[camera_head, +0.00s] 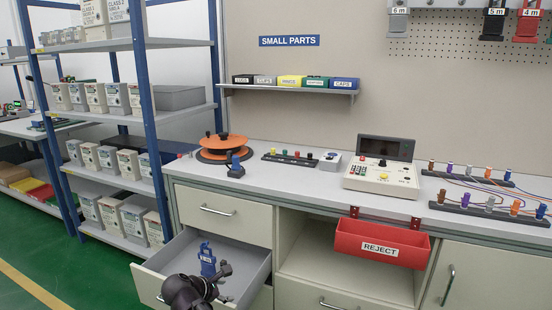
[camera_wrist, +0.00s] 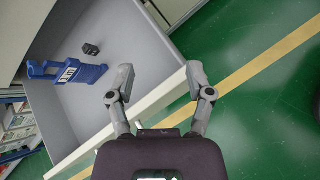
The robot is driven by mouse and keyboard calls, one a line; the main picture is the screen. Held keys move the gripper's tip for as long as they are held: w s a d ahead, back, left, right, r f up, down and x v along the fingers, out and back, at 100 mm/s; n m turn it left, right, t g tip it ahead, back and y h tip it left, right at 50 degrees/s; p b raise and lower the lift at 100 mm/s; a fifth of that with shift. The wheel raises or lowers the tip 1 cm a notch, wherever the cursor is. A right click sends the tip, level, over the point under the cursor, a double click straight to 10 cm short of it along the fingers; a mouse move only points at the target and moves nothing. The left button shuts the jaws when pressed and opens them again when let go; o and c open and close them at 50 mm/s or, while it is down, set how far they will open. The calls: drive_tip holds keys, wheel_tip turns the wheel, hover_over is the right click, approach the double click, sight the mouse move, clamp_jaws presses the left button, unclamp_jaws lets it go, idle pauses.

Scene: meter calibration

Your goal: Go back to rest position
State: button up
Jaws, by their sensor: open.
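My gripper (camera_wrist: 160,84) is open and empty in the wrist view, its two grey fingers spread over the front edge of an open drawer. In the head view my dark gripper and wrist (camera_head: 192,292) are low in the picture, at the drawer's front. The open drawer (camera_head: 245,268) is grey inside with a pale front. A blue bracket-like tool with a white label (camera_head: 207,262) is in the drawer; it lies on the drawer floor in the wrist view (camera_wrist: 66,72), apart from my fingers. A small dark block (camera_wrist: 91,49) lies beside it.
The workbench (camera_head: 300,180) holds an orange reel (camera_head: 223,145), a calibration meter (camera_head: 382,172) and racks of coloured plugs. A red REJECT bin (camera_head: 381,243) hangs at the bench front. Shelves of meters (camera_head: 130,110) stand left. Green floor (camera_wrist: 255,120) is clear beyond the drawer front.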

drive_tip(key=s+d+f+m+g+y+p, duration=0.1)
drive_tip(key=s+d+f+m+g+y, duration=0.15)
drive_tip(key=d+m, duration=0.7)
drive_tip(key=s+d+f+m+g+y, duration=0.15)
drive_tip(key=s+d+m+g, duration=0.35)
drive_tip(key=d, duration=0.7)
drive_tip(key=s+d+f+m+y+p, duration=0.1)
drive_tip(key=s+d+m+y, duration=0.15)
drive_tip(key=d+m, duration=0.75)
wheel_tip(320, 180, up, 38)
drive_tip(key=n+p, duration=0.1)
drive_tip(key=p, duration=3.6)
drive_tip(key=shift+d, duration=0.3)
drive_tip(key=shift+f+n, duration=0.1)
drive_tip(key=shift+n, duration=0.15)
drive_tip(key=shift+c, duration=0.7)
